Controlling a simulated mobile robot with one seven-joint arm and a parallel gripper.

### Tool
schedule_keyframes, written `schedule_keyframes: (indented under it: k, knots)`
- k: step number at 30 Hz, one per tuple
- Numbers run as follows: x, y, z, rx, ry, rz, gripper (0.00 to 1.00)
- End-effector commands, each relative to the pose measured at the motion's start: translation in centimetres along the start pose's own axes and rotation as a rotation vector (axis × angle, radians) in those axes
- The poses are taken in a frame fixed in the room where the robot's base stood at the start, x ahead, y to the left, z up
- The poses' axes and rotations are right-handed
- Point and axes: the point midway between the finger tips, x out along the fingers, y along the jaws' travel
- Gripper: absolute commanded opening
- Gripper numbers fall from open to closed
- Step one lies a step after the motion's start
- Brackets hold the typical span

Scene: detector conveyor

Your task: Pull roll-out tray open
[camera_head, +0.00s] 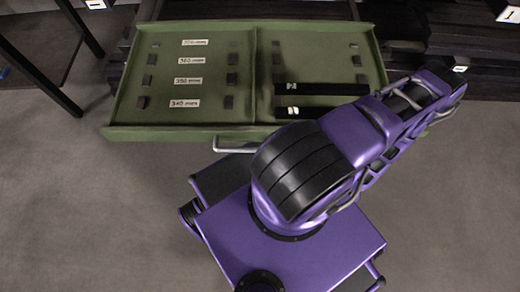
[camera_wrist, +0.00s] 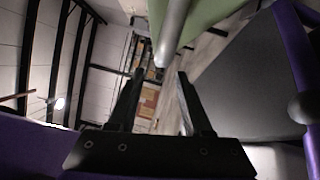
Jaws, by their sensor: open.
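The green roll-out tray (camera_head: 190,132) stands out from a dark rack in the head view, with its two compartments showing from above. Its pale metal handle (camera_head: 232,145) runs along the front face; its right part is hidden behind my arm. In the wrist view the handle (camera_wrist: 172,32) enters from the top, beside the green tray front (camera_wrist: 205,12). My gripper (camera_wrist: 159,74) is open. The handle's rounded lower end shows between the fingertips in the picture; whether it lies between them in depth I cannot tell. The gripper is hidden in the head view.
The tray holds several labels, small dark blocks and two black bars (camera_head: 322,89) on the right. Dark rack shelves (camera_head: 455,45) stand behind it. A black-legged frame (camera_head: 40,77) is at the upper left. Grey floor in front is clear beside my base.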

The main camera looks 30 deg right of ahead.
Motion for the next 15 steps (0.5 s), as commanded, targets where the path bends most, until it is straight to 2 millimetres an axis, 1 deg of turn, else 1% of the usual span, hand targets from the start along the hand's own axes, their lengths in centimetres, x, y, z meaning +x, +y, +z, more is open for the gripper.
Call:
schedule_keyframes:
  k: [1, 6, 10, 12, 15]
  knots:
    - [-1.3, -0.1, 0.0, -0.002, 0.000, -0.004, 0.50]
    - [-5.4, -0.1, 0.0, -0.001, -0.001, -0.003, 0.50]
    - [-7.8, -0.1, 0.0, -0.001, 0.000, -0.002, 0.50]
    - [-8.8, -0.1, 0.0, -0.001, -0.001, -0.002, 0.50]
    - [-9.7, -0.1, 0.0, -0.001, -0.001, -0.001, 0.50]
